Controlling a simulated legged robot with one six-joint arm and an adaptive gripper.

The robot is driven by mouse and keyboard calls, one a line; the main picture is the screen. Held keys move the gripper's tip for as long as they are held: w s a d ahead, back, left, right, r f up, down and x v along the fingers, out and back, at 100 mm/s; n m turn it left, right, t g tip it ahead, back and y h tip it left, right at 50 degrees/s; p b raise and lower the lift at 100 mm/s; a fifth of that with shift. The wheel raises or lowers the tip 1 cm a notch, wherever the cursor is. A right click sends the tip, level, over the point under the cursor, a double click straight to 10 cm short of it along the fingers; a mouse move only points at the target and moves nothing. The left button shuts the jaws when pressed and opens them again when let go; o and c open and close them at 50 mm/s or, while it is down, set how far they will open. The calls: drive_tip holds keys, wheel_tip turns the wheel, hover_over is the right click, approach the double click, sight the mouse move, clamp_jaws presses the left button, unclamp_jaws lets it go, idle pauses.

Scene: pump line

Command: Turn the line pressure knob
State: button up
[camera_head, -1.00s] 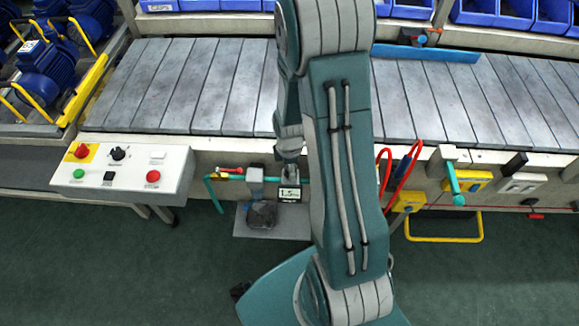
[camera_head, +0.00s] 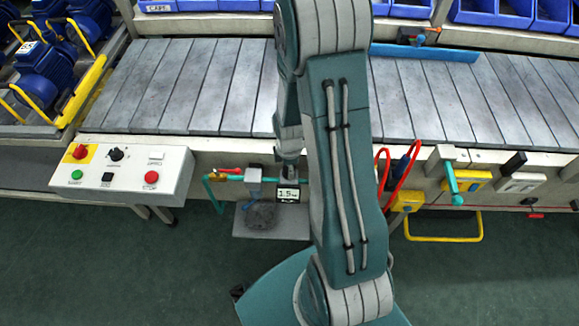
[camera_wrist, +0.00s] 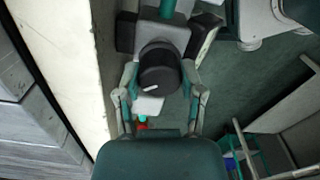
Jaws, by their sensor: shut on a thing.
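The line pressure knob (camera_wrist: 158,70) is a round black knob with a white mark, seen in the wrist view on a grey block with a teal pipe. The two fingers of my gripper (camera_wrist: 162,36) stand on either side of it, with dark pads at left and right. The gripper is shut on the knob; the exact contact is partly hidden. In the head view, my gripper (camera_head: 289,172) points down beside the teal pipe, and the knob is hidden. A small display (camera_head: 288,194) just below the gripper reads about 1.5.
A white control box (camera_head: 122,170) with several buttons stands at the left. The slatted conveyor (camera_head: 190,85) runs behind. Red hoses (camera_head: 398,172), a teal-handled valve (camera_head: 453,180) and a yellow handle (camera_head: 443,239) are at the right. Green floor lies below.

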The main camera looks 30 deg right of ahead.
drive_tip(key=shift+w+m, duration=0.1)
drive_tip(key=shift+m, duration=0.3)
drive_tip(key=m, duration=0.2)
drive_tip(key=shift+m, duration=0.4)
drive_tip(key=m, duration=0.3)
drive_tip(key=shift+m, duration=0.3)
drive_tip(key=m, duration=0.6)
drive_tip(key=shift+w, duration=0.1)
drive_tip(key=m, duration=0.6)
drive_tip(key=shift+m, duration=0.3)
drive_tip(key=m, duration=0.6)
drive_tip(key=shift+m, duration=0.6)
